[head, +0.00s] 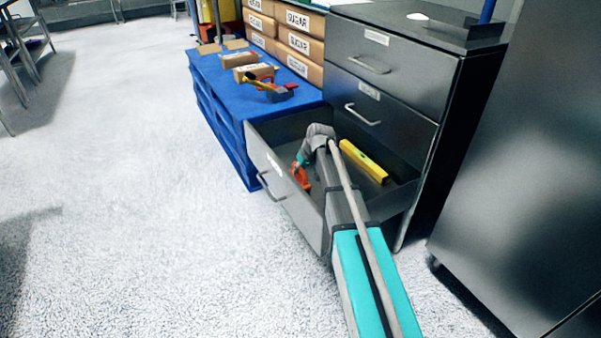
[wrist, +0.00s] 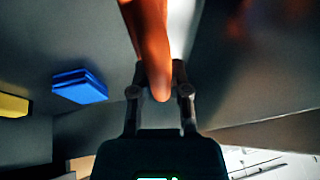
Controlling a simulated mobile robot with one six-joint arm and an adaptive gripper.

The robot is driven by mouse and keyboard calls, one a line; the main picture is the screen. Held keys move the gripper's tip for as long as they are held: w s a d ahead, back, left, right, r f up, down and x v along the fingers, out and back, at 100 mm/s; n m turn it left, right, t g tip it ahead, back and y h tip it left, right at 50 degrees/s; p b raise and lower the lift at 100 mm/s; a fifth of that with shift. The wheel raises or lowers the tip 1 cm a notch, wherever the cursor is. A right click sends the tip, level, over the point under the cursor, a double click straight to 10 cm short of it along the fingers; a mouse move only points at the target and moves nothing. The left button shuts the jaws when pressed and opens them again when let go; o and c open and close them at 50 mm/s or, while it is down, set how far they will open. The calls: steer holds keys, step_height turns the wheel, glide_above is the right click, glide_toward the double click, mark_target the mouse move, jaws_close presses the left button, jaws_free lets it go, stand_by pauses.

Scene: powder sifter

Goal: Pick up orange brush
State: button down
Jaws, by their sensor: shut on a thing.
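The orange brush (head: 301,178) is at the end of my arm inside the open bottom drawer (head: 285,208), near its front left side. In the wrist view the orange handle (wrist: 150,40) runs down between the two fingers of my gripper (wrist: 160,78). My gripper is shut on it. The brush's far end is cut off at the top of the wrist view. In the head view my arm hides part of the drawer, and the fingers are too small to make out. I cannot tell whether the brush touches the drawer floor.
A yellow level (head: 363,162) lies in the drawer right of my arm; its end shows in the wrist view (wrist: 12,105). A blue block (wrist: 80,87) lies in the drawer. A blue pallet (head: 218,92) with tools and boxes stands behind. Open floor (head: 130,180) lies left.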

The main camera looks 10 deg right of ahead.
steer(key=shift+r, duration=0.15)
step_height(320, 180, up, 10)
steer(key=p, duration=0.9)
steer(key=shift+f+p, duration=0.2)
steer(key=shift+p, duration=0.2)
steer(key=shift+r, duration=0.1)
step_height(320, 180, up, 58)
steer(key=p, duration=5.8)
steer(key=shift+a, duration=0.1)
